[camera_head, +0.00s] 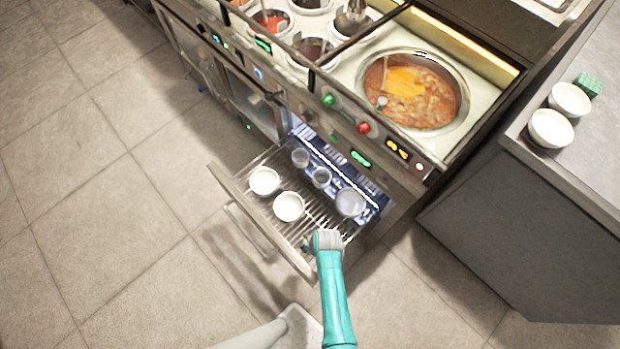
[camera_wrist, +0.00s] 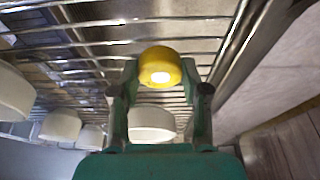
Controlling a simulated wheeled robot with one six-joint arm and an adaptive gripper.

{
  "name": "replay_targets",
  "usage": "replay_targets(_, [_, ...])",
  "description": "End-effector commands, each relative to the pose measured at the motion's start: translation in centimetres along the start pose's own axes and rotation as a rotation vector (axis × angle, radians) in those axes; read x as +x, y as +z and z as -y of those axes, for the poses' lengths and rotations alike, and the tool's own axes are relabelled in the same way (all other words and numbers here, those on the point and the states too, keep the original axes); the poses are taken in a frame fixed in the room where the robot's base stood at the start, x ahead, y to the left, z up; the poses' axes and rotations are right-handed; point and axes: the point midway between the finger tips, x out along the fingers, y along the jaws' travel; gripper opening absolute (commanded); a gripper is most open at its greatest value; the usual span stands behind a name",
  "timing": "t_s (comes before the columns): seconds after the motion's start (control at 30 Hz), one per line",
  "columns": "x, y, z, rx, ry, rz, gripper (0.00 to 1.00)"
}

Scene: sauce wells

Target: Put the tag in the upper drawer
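My gripper (camera_head: 327,238) is over the right front corner of an open wire-rack drawer (camera_head: 246,206) in the head view. In the wrist view, my gripper (camera_wrist: 160,72) has a small yellow round piece (camera_wrist: 160,60) with a white spot between its fingertips; they appear closed on it. It may be the tag, but I cannot make out any label. The rack's bars are close behind it. The head view does not show the piece clearly. I cannot tell whether this drawer is the upper one.
The drawer holds white bowls (camera_head: 289,206) and several other round containers (camera_head: 350,202). Above it is a counter with sauce wells and a large soup pot (camera_head: 412,90). At right, a grey counter (camera_head: 520,220) carries two white bowls (camera_head: 551,128) and a green block (camera_head: 588,85). Floor at left is clear.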

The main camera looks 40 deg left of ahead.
Motion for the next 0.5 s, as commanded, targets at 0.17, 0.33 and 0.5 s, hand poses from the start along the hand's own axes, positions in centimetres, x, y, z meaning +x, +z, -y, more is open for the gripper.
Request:
replay_targets(0.17, [-0.02,0.0,0.01,0.0,0.0,0.0,0.7])
replay_targets(0.33, [-0.02,0.0,0.0,0.0,0.0,0.0,0.7])
replay_targets(0.5, [-0.46,-0.07,0.0,0.0,0.001,-0.001,0.7])
